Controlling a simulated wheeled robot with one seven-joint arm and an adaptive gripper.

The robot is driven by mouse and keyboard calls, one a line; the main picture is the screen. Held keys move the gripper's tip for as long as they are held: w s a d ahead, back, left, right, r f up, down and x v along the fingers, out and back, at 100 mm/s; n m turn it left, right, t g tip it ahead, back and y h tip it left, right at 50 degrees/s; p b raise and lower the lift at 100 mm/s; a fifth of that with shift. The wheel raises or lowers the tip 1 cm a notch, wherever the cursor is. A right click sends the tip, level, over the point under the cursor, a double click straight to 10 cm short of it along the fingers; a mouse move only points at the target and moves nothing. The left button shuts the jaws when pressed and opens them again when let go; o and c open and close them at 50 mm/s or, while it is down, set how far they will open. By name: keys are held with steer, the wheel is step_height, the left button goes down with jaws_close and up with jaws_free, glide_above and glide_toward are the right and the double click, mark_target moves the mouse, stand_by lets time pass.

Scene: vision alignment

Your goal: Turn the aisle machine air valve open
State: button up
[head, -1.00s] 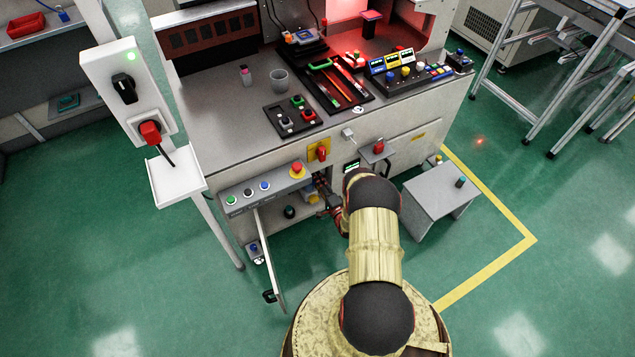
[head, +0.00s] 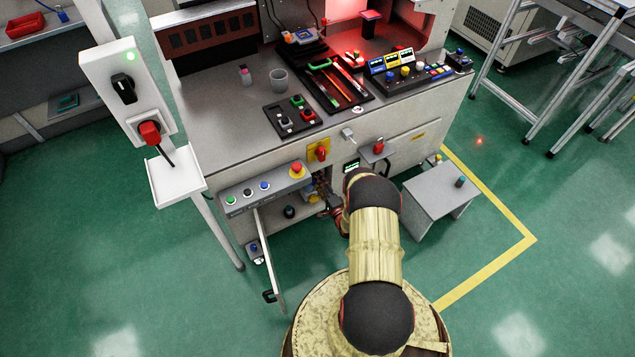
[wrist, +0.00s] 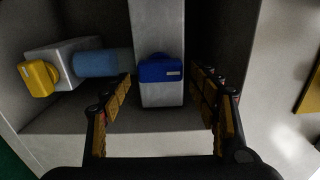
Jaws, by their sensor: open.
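In the wrist view a blue valve handle (wrist: 160,70) sits on a pale upright block inside a grey compartment. My gripper (wrist: 162,78) is open, with one finger to the left of the blue handle and one to its right. No contact with it shows. To the left a yellow handle (wrist: 38,78) sits on a pale block, with a blue cylinder (wrist: 96,63) beside it. Which handle is the air valve's I cannot tell. In the head view my gripper (head: 332,208) is at the machine's open lower compartment, mostly hidden by my arm.
The compartment door (head: 268,262) hangs open to the left of my arm. A button panel (head: 263,188) with a red emergency knob (head: 297,169) juts out above the opening. A small grey table (head: 440,190) stands close on the right. A compartment wall is near my right finger.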

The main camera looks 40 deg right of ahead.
steer(key=v, duration=1.1)
steer(key=shift+s, duration=0.3)
steer(key=shift+a, duration=0.1)
